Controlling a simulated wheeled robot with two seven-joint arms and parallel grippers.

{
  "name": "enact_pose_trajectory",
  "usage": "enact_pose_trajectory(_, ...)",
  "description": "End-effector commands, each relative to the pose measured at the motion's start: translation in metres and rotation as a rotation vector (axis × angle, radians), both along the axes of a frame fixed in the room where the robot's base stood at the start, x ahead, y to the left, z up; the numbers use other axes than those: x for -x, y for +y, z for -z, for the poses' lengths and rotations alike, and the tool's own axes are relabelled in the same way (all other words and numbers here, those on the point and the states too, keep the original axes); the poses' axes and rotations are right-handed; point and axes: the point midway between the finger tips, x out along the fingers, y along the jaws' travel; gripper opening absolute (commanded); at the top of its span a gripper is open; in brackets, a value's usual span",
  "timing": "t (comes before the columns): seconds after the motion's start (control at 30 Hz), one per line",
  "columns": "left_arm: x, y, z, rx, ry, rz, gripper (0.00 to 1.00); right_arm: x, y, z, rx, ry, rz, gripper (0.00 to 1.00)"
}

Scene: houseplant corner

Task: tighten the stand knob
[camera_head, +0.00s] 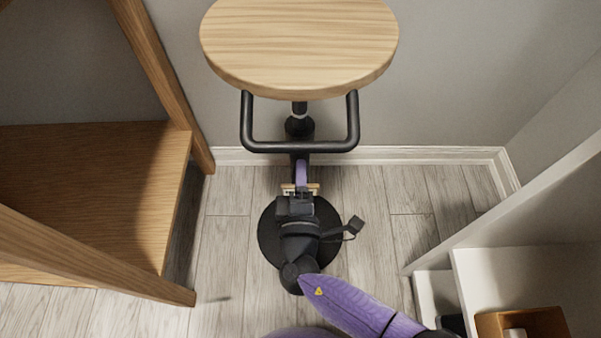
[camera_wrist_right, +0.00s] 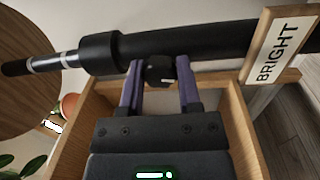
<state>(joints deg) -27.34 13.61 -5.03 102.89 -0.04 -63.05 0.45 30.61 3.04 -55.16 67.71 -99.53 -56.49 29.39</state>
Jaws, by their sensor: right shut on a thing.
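The stand has a round wooden top (camera_head: 300,45), a black U-shaped handle (camera_head: 300,147) and a dark round base (camera_head: 268,235) on the floor. In the right wrist view its black pole runs across the picture, with a thick collar (camera_wrist_right: 100,52) and a narrower ringed section. The small black stand knob (camera_wrist_right: 159,70) sits below the pole, between the purple fingers of my right gripper (camera_wrist_right: 159,82). My right gripper, also in the head view (camera_head: 301,188), is shut on the knob. In the head view the gripper hides the knob. My left gripper is out of view.
A wooden shelf unit (camera_head: 90,190) stands left, and a white unit (camera_head: 520,270) with a wooden box (camera_head: 525,322) stands right. A wooden sign reading BRIGHT (camera_wrist_right: 275,47) is by the pole. A plant pot (camera_wrist_right: 70,107) shows at left. Floor beside the base is clear.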

Motion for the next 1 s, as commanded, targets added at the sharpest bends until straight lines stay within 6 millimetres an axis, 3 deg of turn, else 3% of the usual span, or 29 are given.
enact_pose_trajectory(0.6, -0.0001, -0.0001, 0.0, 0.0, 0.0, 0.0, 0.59, -0.0002, 0.0002, 0.0004, -0.563, 0.0, 0.001, 0.0)
enact_pose_trajectory(1.0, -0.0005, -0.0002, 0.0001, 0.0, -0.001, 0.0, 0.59, -0.0001, 0.0003, 0.0008, -0.795, 0.0, 0.002, 0.0)
